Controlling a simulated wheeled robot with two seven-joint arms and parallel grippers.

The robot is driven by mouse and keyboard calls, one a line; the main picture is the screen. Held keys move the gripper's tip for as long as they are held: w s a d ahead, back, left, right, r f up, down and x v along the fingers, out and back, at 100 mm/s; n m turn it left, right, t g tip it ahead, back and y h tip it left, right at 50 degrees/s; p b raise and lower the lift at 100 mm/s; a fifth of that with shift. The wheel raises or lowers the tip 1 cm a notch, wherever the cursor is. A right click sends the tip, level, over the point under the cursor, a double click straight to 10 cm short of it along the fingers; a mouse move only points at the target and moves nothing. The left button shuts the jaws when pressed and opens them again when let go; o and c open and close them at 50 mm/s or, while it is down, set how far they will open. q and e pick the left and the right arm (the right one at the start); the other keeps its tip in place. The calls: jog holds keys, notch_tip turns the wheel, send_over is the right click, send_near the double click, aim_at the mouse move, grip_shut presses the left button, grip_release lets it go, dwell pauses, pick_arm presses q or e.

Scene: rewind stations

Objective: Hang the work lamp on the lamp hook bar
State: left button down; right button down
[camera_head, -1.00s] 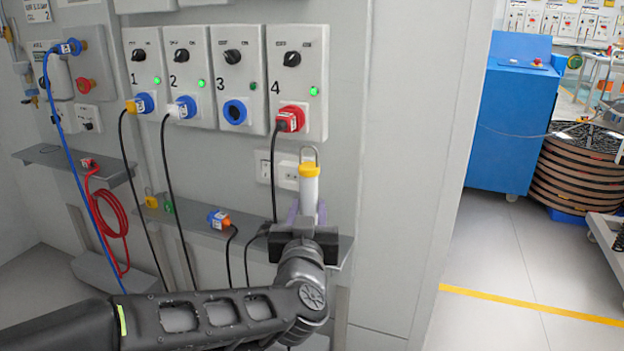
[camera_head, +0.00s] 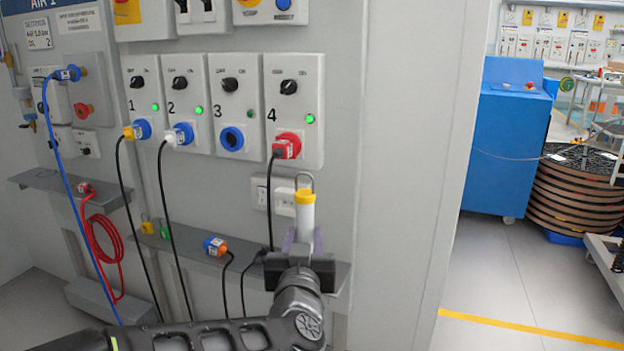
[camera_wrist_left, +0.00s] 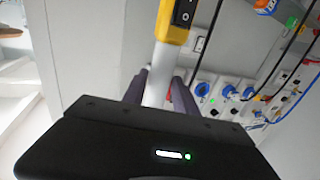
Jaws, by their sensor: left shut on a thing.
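The work lamp (camera_head: 305,212) is a white tube with a yellow collar and a grey wire hook on top. It stands upright in my left gripper (camera_head: 302,246), in front of the panel below socket 4. In the left wrist view the lamp's white body (camera_wrist_left: 158,88) runs between the two purple-grey fingers (camera_wrist_left: 157,92), which are shut on it. Its yellow part with a black switch shows at the top of that view. I cannot make out the lamp hook bar in either view. My right gripper is not in view.
Numbered socket boxes (camera_head: 232,85) with plugged cables hang on the grey wall. A narrow shelf (camera_head: 190,236) below holds an orange-and-blue plug (camera_head: 215,246). A blue cabinet (camera_head: 508,140) and a stack of brown reels (camera_head: 575,195) stand right. The floor (camera_head: 500,270) between is clear.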

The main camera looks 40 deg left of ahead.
pick_arm(q)
jog(key=a+r+y+p, duration=0.1)
jog(key=a+r+p, duration=0.2)
jog(key=r+p, duration=0.55)
jog(key=a+r+p, duration=0.3)
jog(key=r+p, duration=0.5)
jog(key=r, duration=0.2)
jog(key=w+d+r+m+h+p, duration=0.1)
jog(key=w+r+p, duration=0.1)
jog(key=r+p, duration=0.2)
jog(key=w+r+m+t+h+p, duration=0.1)
jog(key=w+r+h+p, duration=0.1)
jog(key=r, duration=0.5)
jog(key=w+d+r+m+t+h+p, duration=0.1)
jog(key=w+r+h+p, duration=0.1)
jog(key=w+r+p, duration=0.2)
notch_tip(320, 180, up, 2)
jog(key=shift+w+d+r+p, duration=0.1)
jog(key=shift+w+d+p, duration=0.2)
jog(key=shift+p, duration=0.55)
